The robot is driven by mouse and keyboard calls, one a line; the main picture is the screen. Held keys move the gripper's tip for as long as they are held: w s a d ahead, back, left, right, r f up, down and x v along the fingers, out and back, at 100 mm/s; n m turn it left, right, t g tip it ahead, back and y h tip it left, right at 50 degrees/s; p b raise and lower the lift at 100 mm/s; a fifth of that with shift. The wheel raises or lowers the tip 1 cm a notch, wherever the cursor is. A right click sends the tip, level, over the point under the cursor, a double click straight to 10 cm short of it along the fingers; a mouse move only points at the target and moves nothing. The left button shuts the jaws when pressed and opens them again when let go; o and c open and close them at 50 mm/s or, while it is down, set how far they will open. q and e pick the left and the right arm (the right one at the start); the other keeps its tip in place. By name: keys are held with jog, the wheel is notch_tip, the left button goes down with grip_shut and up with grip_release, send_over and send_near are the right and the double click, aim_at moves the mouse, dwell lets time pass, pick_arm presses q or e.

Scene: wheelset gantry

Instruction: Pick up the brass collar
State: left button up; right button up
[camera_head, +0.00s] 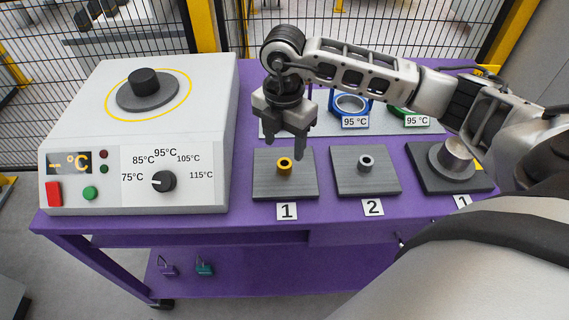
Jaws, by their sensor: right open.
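The brass collar (284,164) is a small gold ring on the dark grey plate marked 1 (265,187). It shows in the head view, left of the middle of the purple table. My right gripper (285,150) reaches in from the right and points down, with its fingers just above and beside the collar. The gripper is open and empty. From this angle I cannot tell how high the fingertips are above the plate. My left gripper is not in view.
A steel collar (366,163) sits on plate 2 (350,188). A metal cylinder (456,155) stands on a plate at right. A white heater (200,150) with a dial fills the left side. Blue (351,106) and green (409,112) rings labelled 95 °C lie behind.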

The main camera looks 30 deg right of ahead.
aim_at(284, 163)
jog(key=shift+f+p, duration=0.5)
jog(key=shift+f, duration=2.25)
jog(key=c, duration=1.1)
